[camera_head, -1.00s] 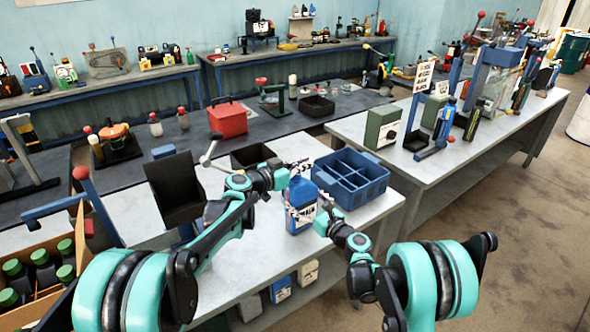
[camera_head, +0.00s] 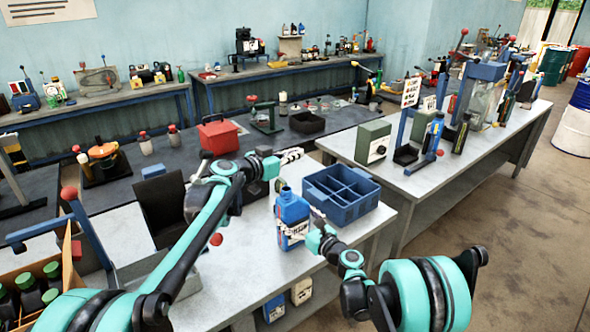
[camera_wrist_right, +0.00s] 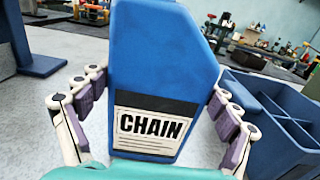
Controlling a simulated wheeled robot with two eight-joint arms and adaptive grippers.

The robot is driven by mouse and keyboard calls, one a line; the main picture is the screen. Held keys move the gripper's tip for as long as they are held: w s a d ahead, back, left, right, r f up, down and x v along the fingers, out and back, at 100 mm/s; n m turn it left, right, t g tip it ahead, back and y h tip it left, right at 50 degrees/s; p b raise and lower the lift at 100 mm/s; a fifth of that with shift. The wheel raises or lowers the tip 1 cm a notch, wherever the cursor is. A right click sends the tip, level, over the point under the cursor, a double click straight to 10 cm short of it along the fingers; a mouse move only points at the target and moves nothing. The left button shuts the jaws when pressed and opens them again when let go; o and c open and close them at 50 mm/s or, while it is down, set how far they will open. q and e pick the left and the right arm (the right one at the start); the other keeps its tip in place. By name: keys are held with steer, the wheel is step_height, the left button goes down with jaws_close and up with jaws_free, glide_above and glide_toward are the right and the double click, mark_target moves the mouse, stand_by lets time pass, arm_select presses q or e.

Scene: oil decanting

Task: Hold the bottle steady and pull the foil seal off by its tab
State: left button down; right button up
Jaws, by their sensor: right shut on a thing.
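The blue bottle (camera_head: 292,222) stands upright on the grey bench, and its neck is uncovered by any gripper. In the right wrist view the bottle (camera_wrist_right: 165,60) fills the middle, with a label reading CHAIN. My right gripper (camera_head: 314,222) is shut on the bottle's body, its padded fingers (camera_wrist_right: 160,108) on either side. My left gripper (camera_head: 290,156) is in the air above and behind the bottle, apart from it. Its jaws are too small to read. I cannot make out the foil seal or its tab.
A blue divided crate (camera_head: 342,208) stands close to the right of the bottle. A dark box (camera_head: 252,188) is behind it to the left. A cardboard box of bottles (camera_head: 68,262) is at far left.

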arm_select(q)
step_height(320, 180, up, 9)
stand_by(0.8)
arm_select(e)
steer(key=o, duration=1.6)
steer(key=shift+o, duration=0.2)
